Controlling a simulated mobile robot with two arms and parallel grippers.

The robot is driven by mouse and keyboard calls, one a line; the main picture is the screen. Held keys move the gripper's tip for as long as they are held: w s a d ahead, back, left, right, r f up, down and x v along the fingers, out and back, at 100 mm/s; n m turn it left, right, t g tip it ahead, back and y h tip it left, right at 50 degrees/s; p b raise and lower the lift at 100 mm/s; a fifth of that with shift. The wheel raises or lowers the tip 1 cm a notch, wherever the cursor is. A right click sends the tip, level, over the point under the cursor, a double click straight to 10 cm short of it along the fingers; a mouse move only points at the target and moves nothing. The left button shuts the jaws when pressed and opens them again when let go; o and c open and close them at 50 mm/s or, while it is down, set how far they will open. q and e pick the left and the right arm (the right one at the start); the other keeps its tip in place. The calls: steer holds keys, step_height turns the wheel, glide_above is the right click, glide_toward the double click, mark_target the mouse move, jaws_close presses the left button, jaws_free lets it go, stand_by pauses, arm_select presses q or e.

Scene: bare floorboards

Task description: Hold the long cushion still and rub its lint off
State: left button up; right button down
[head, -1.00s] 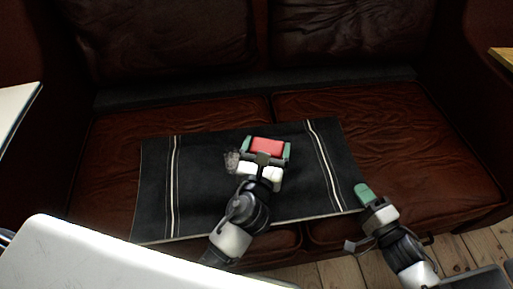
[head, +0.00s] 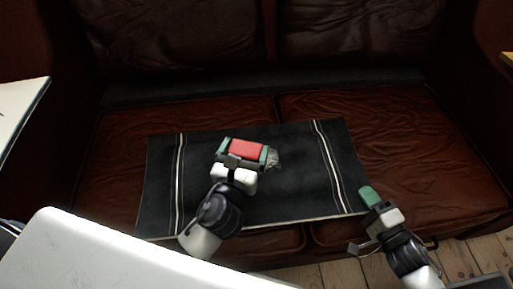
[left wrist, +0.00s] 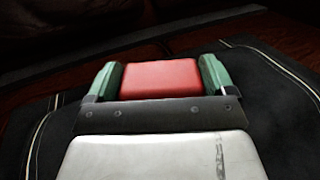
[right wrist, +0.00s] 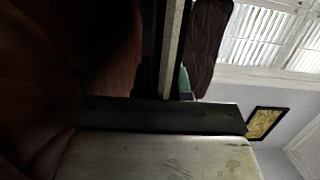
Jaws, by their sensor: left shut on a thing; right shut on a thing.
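The long cushion (head: 285,186) is a flat black piece with white stripes near both ends, lying across the brown sofa seat. My left gripper (head: 247,150) is shut on a red block-like tool (head: 246,149), over the middle of the cushion. The tool also shows in the left wrist view (left wrist: 161,80) between the green fingertips. A grey fuzzy lint patch (head: 274,158) lies just right of the tool. My right gripper (head: 369,196) is at the cushion's front right corner, shut on its edge; in the right wrist view the grip itself is mostly dark.
The sofa (head: 380,120) has a backrest behind the cushion and bare seat to its right. A white surface (head: 18,110) stands at the left edge. Floorboards (head: 345,272) show at the front right.

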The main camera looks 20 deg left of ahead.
mark_target(230, 150)
arm_select(q)
steer(key=a, duration=0.1)
steer(key=s+a, duration=0.1)
steer(key=a, duration=0.1)
steer(key=shift+s, duration=0.1)
steer(key=shift+r, duration=3.9)
